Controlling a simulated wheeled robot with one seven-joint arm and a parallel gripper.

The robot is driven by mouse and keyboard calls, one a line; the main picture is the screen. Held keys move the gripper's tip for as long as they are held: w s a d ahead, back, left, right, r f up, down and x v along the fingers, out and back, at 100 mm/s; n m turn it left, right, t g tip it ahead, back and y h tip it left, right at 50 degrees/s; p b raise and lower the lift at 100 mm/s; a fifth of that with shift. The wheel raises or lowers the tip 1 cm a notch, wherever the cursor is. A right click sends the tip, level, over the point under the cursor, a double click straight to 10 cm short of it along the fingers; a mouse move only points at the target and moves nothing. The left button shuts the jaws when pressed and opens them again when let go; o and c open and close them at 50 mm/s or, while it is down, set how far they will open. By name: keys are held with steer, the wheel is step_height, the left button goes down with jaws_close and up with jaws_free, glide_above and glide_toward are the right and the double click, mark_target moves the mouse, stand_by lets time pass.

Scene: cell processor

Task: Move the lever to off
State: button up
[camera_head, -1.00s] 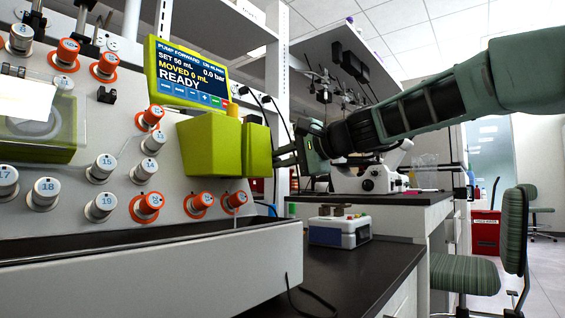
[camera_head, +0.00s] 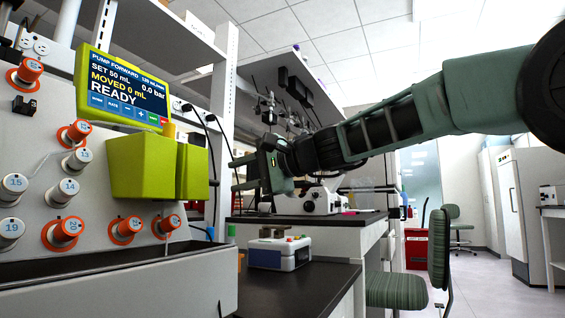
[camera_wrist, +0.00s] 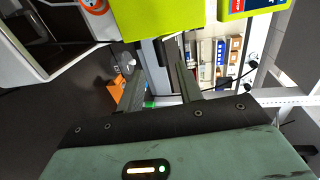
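No lever clearly labelled off can be made out. The cell processor panel (camera_head: 28,120) stands at the left with several numbered knobs, some with orange rings, such as the knob (camera_head: 69,229). A yellow-green pump block (camera_head: 140,166) sticks out from it below a lit screen (camera_head: 120,88) that reads READY. My gripper (camera_head: 236,173) is open and empty, just right of the block and apart from it. In the wrist view my open fingers (camera_wrist: 160,86) have the yellow-green block (camera_wrist: 165,18) beyond them, at the top.
A small white and blue box (camera_head: 279,252) sits on the dark bench (camera_head: 300,285) below my gripper. A microscope (camera_head: 322,201) stands on the bench behind. A green chair (camera_head: 398,290) is at the lower right. The floor (camera_head: 475,290) at right has free room.

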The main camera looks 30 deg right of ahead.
steer(key=v, duration=1.1)
steer(key=shift+s, duration=0.25)
steer(key=shift+d, duration=0.1)
